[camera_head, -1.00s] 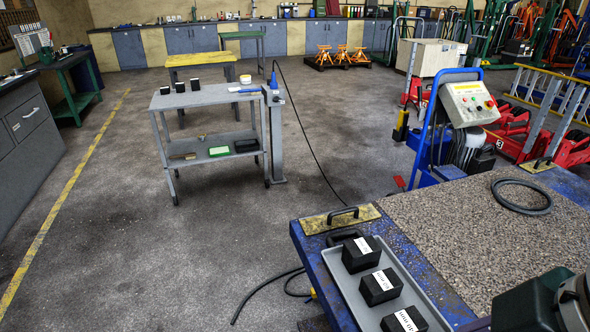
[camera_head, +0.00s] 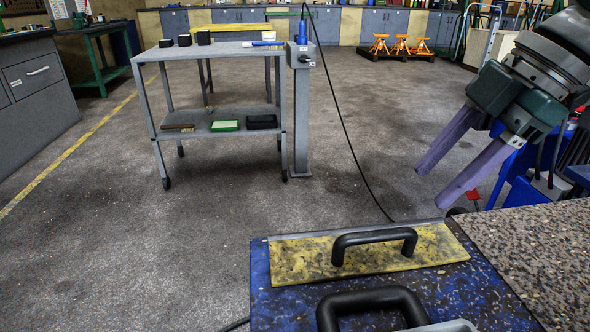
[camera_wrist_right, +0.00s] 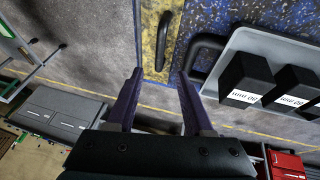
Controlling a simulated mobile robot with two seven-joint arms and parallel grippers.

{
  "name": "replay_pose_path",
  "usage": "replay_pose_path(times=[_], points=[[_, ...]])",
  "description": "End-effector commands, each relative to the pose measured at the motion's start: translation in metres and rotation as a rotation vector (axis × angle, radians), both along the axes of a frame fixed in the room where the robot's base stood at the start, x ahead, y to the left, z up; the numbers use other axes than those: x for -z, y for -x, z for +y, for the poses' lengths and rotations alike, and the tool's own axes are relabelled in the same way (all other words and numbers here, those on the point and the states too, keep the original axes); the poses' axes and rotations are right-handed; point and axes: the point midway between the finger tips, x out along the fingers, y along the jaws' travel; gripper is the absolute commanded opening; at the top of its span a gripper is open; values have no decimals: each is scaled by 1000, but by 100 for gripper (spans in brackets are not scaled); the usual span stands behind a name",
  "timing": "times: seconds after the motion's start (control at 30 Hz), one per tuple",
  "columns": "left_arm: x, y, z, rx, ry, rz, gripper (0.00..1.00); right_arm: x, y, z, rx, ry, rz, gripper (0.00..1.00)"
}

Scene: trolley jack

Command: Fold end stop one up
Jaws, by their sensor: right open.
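The end stop (camera_head: 300,258) is a worn yellow plate with a black bar handle (camera_head: 375,238). My left gripper is in no view.
A tray (camera_wrist_right: 228,50) with black labelled blocks (camera_wrist_right: 245,78) sits beside the end stop; its black handle (camera_head: 370,300) shows close by. A grey trolley (camera_head: 220,52) stands beyond, with open floor (camera_head: 230,225) between.

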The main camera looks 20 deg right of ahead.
Motion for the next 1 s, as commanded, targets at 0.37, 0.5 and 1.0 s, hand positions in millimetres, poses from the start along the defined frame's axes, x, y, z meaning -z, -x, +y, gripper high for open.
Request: replay_pose_path(times=[0.37, 0.5, 1.0], points=[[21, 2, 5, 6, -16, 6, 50, 48, -14, 14, 1, -5, -3, 52], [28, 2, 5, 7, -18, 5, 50, 71, -21, 22, 1, -4, -3, 52], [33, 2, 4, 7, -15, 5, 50, 91, -28, 30, 0, 0, -4, 52]])
